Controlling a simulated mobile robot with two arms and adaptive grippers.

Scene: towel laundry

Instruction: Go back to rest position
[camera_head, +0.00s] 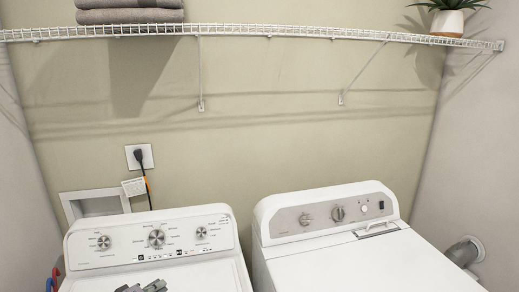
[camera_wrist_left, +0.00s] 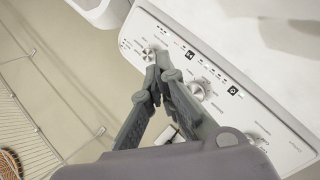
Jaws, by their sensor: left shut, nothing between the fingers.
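My left gripper (camera_head: 142,287) shows at the bottom edge of the head view, in front of the left washing machine (camera_head: 98,261); only its tip is in view. In the left wrist view the gripper (camera_wrist_left: 155,75) is shut and empty. Its fingertips appear over the control panel (camera_wrist_left: 222,92) near a round knob (camera_wrist_left: 148,55); I cannot tell whether they touch it. My right gripper is not in view.
A second white machine (camera_head: 360,255) stands at the right with a closed lid. A wire shelf (camera_head: 260,31) spans the wall above, with folded grey towels (camera_head: 130,16) and a potted plant (camera_head: 447,20). A plugged-in cord (camera_head: 143,170) hangs behind the left machine.

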